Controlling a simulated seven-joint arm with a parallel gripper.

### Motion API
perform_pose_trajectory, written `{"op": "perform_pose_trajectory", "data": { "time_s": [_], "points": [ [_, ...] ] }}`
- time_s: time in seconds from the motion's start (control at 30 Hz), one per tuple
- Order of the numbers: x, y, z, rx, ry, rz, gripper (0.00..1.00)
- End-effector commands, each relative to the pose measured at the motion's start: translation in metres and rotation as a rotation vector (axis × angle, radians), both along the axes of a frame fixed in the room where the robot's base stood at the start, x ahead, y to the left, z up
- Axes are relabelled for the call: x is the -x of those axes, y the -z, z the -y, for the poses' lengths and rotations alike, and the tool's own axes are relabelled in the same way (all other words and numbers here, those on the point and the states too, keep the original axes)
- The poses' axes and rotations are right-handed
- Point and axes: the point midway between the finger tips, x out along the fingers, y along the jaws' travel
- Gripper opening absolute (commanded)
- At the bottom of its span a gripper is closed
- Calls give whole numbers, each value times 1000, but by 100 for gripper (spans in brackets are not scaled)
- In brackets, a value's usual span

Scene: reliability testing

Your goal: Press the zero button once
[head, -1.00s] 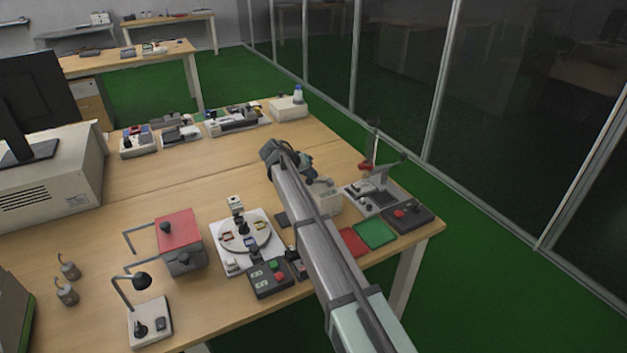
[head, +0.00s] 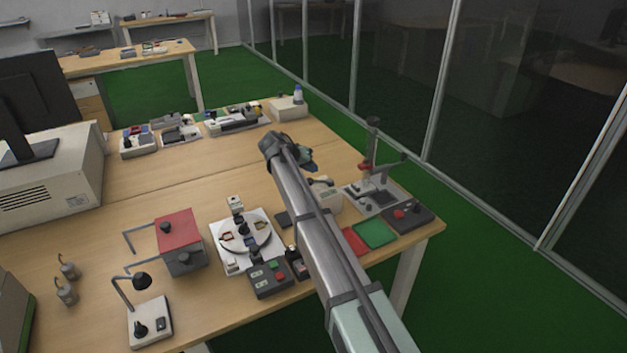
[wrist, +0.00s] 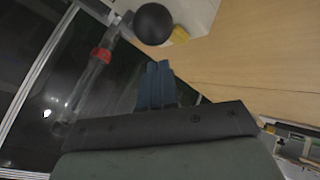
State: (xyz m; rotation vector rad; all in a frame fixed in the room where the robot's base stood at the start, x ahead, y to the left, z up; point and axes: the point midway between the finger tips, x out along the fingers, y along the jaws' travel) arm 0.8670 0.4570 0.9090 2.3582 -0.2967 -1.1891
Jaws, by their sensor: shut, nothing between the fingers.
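My gripper (head: 308,166) is in the head view, partly hidden behind my arm, above the right part of the bench. In the wrist view its two blue-grey fingers (wrist: 158,84) are together and empty. Their tips point toward a black ball knob (wrist: 153,24) on a pale device, with a small yellow part (wrist: 180,34) beside it. I see no contact. In the head view a pale box device (head: 329,198) stands just right of my arm. No label reading zero is legible, so I cannot tell which button is the zero button.
A stand with a red collar (head: 367,165) rises right of my gripper; its red ring (wrist: 100,54) shows in the wrist view.

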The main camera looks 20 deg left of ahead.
Motion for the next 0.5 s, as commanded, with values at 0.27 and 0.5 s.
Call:
{"op": "perform_pose_trajectory", "data": {
  "time_s": [0.27,0.5],
  "points": [
    [0,-23,0,1,-1,0,0],
    [0,-39,0,0,0,0,0]
  ]
}}
